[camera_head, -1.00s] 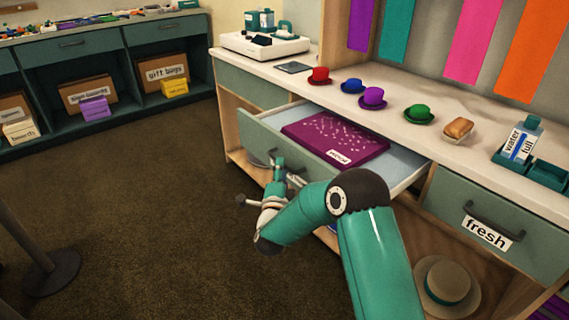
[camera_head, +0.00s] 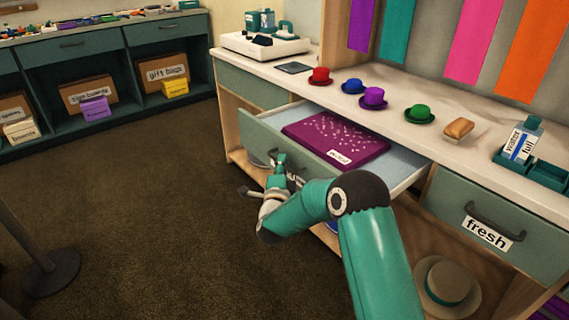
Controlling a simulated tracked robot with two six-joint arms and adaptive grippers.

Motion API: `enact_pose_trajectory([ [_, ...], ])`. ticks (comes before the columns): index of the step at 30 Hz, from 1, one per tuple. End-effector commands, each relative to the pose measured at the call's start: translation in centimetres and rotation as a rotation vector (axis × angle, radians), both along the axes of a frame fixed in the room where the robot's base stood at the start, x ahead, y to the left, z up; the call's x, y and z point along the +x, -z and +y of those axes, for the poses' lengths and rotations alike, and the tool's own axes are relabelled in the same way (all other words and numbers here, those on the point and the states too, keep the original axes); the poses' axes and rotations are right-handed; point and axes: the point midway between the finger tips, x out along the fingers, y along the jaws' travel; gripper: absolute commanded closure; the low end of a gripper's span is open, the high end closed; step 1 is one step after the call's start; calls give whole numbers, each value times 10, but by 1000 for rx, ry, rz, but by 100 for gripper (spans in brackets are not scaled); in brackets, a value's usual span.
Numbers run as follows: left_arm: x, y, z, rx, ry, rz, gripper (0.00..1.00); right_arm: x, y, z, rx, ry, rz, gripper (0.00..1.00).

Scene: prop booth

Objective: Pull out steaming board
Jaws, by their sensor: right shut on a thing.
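A drawer (camera_head: 262,135) with a grey-green front stands pulled out from under the counter. A purple board (camera_head: 350,132) with pale specks lies flat in it; it may be the steaming board, and its small white label is too small to read. My right gripper (camera_head: 279,163) is at the front of this drawer, shut at its handle. My arm and gripper hide most of the handle and the lower part of the drawer front. My left gripper is not in view.
Several small hats, including a red one (camera_head: 320,76), and a brown brush-like block (camera_head: 458,128) stand on the counter (camera_head: 440,92) above. A drawer marked "fresh" (camera_head: 485,236) is shut at the right. Carpet (camera_head: 150,210) is clear at the left; a post base (camera_head: 52,272) stands there.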

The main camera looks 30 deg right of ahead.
Motion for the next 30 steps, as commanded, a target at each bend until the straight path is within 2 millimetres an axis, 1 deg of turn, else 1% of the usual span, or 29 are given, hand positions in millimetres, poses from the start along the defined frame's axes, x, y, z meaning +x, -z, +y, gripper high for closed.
enact_pose_trajectory([
  [4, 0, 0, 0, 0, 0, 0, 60, -1, 2, 0, 2, 1, 5, 100],
  [6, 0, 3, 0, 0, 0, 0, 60, -1, 4, 3, 2, -1, 5, 100],
  [8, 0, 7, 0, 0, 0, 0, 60, -1, 5, 11, 3, -2, 6, 100],
  [12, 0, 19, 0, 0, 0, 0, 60, -2, 7, 37, 3, -3, 4, 100],
  [15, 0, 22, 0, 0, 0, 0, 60, -4, 5, 47, 2, -2, 6, 100],
  [24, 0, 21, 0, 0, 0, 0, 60, -5, 4, 48, 3, 1, 10, 100],
  [25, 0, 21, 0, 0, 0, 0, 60, -5, 5, 48, 3, 2, 10, 83],
  [29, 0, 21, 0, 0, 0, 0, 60, -5, 4, 48, 4, 2, 9, 62],
  [30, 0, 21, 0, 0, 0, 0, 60, -5, 4, 48, 3, 1, 8, 62],
])
